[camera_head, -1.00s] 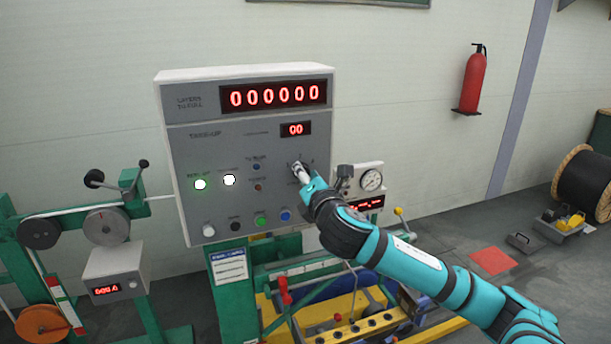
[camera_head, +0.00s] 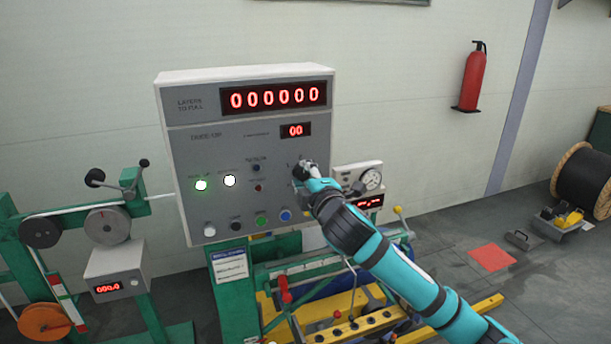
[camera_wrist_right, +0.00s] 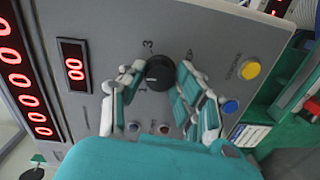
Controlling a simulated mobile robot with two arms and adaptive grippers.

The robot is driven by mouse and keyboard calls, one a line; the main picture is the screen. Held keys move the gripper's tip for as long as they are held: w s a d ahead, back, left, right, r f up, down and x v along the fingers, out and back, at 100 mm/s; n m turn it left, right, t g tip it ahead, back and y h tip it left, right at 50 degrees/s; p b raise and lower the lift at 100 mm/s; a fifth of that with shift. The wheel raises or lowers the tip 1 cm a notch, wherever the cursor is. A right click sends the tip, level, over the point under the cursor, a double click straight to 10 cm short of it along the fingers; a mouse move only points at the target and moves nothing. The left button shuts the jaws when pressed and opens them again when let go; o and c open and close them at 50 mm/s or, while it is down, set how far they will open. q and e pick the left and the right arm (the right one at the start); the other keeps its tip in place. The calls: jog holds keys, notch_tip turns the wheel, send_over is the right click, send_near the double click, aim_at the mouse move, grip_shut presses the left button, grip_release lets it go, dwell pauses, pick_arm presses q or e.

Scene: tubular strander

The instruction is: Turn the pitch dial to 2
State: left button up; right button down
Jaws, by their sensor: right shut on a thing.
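The pitch dial (camera_wrist_right: 158,72) is a round black knob on the grey control panel. In the right wrist view it sits between the fingers of my right gripper (camera_wrist_right: 158,84), which is shut on it. The numerals 3 and 1 show beside the dial; the third mark is partly hidden by a finger. I cannot tell which numeral the dial points at. In the head view my right gripper (camera_head: 303,171) is at the panel's right side and covers most of the dial. My left gripper is not in view.
The panel (camera_head: 185,150) carries red displays (camera_head: 276,97), lit round lamps and a bottom row of buttons (camera_head: 261,220). A gauge box (camera_head: 350,175) stands just right, behind my arm. Green and yellow machine frames (camera_head: 300,312) lie below.

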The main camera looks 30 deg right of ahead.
jog(key=shift+m, duration=0.5)
jog(key=c, duration=1)
grip_release()
jog(key=shift+o, duration=0.2)
jog(key=v, duration=1.2)
jog(key=shift+d, duration=0.1)
